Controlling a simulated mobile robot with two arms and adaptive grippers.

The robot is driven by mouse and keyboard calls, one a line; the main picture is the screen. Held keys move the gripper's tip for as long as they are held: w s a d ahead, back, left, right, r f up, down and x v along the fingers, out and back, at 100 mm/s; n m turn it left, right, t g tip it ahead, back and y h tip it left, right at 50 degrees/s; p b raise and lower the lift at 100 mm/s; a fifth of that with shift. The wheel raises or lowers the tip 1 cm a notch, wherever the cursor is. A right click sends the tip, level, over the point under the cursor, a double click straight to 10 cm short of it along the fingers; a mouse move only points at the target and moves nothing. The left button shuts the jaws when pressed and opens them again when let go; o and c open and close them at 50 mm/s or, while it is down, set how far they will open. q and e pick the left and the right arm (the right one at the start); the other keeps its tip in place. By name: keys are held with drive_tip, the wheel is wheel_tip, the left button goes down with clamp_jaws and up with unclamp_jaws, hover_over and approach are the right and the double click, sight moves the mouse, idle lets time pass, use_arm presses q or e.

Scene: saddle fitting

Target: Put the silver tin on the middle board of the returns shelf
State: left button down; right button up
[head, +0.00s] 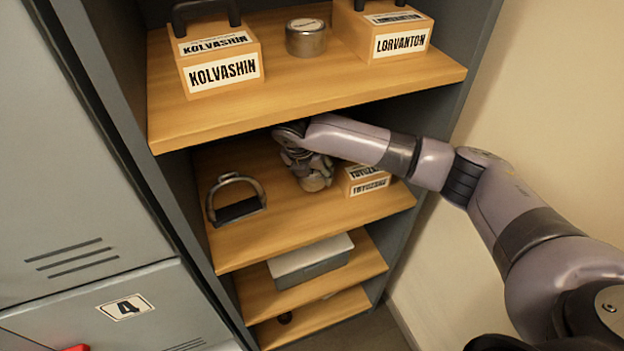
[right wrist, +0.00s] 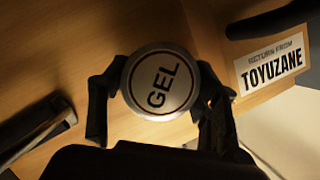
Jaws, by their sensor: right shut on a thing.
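My right gripper (head: 305,168) reaches in over the board below the top visible one. It is shut on a round tin (head: 315,182) with a pale lid marked GEL. In the right wrist view the fingers of the gripper (right wrist: 160,95) stand on both sides of this tin (right wrist: 160,84). It is upright; I cannot tell whether its base touches the board. Another silver tin (head: 306,38) stands on the top visible board (head: 300,85), between two labelled boxes. The returns shelf's board under my gripper (head: 270,235) shows bare wood in front. My left gripper is out of view.
KOLVASHIN (head: 222,70) and LORVANTON (head: 400,44) boxes stand above. A grey box (head: 310,262) is on the board below. Grey lockers (head: 70,200) are at left.

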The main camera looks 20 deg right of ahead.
sight(312, 182)
drive_tip(key=shift+f+p, duration=0.35)
drive_tip(key=shift+f, duration=1.35)
drive_tip(key=shift+f, duration=0.1)
drive_tip(key=o, duration=1.3)
drive_tip(key=shift+s+a+r, duration=0.1)
drive_tip(key=shift+s+r, duration=0.05)
drive_tip(key=shift+r, duration=0.3)
drive_tip(key=v, duration=0.3)
drive_tip(key=b+v, duration=0.1)
drive_tip(key=shift+s+a, duration=0.3)
drive_tip(key=shift+a, duration=0.05)
drive_tip(key=s+a, duration=0.3)
drive_tip(key=s, duration=0.1)
drive_tip(key=s+a+b, duration=0.1)
drive_tip(key=s+a, duration=0.3)
drive_tip(key=shift+s+a+r+b, duration=0.1)
drive_tip(key=shift+s+a+b, duration=0.05)
drive_tip(key=shift+a+b, duration=0.15)
